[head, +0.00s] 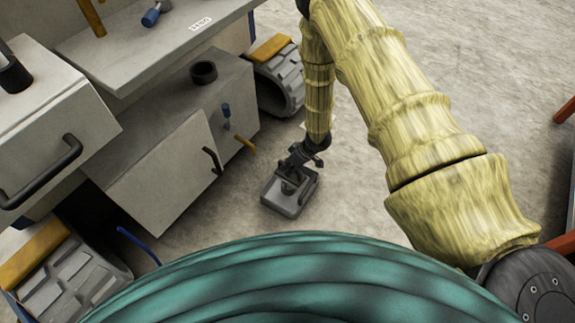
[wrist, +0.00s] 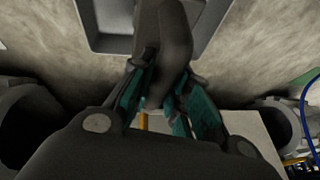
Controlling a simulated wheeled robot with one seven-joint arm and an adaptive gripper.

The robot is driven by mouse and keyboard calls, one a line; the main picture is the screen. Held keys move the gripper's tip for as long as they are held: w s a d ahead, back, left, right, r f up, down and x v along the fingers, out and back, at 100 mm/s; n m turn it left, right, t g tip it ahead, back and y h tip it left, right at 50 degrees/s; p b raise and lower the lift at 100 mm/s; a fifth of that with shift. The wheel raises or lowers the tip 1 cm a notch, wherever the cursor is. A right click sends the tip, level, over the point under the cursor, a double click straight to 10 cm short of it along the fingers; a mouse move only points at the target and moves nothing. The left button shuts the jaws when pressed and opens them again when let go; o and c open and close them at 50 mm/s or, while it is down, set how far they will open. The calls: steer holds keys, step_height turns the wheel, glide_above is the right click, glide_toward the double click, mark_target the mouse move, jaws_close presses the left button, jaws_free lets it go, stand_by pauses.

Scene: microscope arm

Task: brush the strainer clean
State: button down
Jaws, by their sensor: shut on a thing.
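My gripper (head: 298,165) is low at the middle of the head view, directly over a grey square tray-like thing (head: 291,207). In the wrist view, my gripper (wrist: 165,98) has its teal fingers closed around a dark grey, rounded, handle-like thing (wrist: 172,45). The handle-like thing reaches up in front of the grey tray-like thing (wrist: 103,42). I cannot tell whether the two touch or are joined, or whether the tray-like thing rests on the floor. I cannot make out a clear brush or strainer mesh; the fingers hide part of the held thing.
A thin blue rod (head: 138,245) sticks out lower left. Floor (head: 355,190) right of the tray-like thing is clear.

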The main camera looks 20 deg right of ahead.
steer(key=shift+s+d+f, duration=0.1)
steer(key=shift+s+d, duration=0.3)
steer(key=shift+s, duration=0.15)
steer(key=shift+w+a, duration=0.1)
steer(key=shift+w+a+p, duration=0.35)
steer(key=shift+w+a, duration=0.1)
steer(key=shift+w, duration=0.15)
steer(key=shift+w+a+p, duration=0.35)
steer(key=shift+w+a, duration=0.05)
steer(key=shift+w, duration=0.2)
steer(key=shift+s+d+p, duration=0.65)
steer(key=shift+s+d, duration=0.25)
steer(key=shift+s, duration=0.3)
steer(key=shift+w+a, duration=0.1)
steer(key=shift+w, duration=0.05)
steer(key=shift+w+a, duration=0.85)
steer(key=shift+w, duration=0.25)
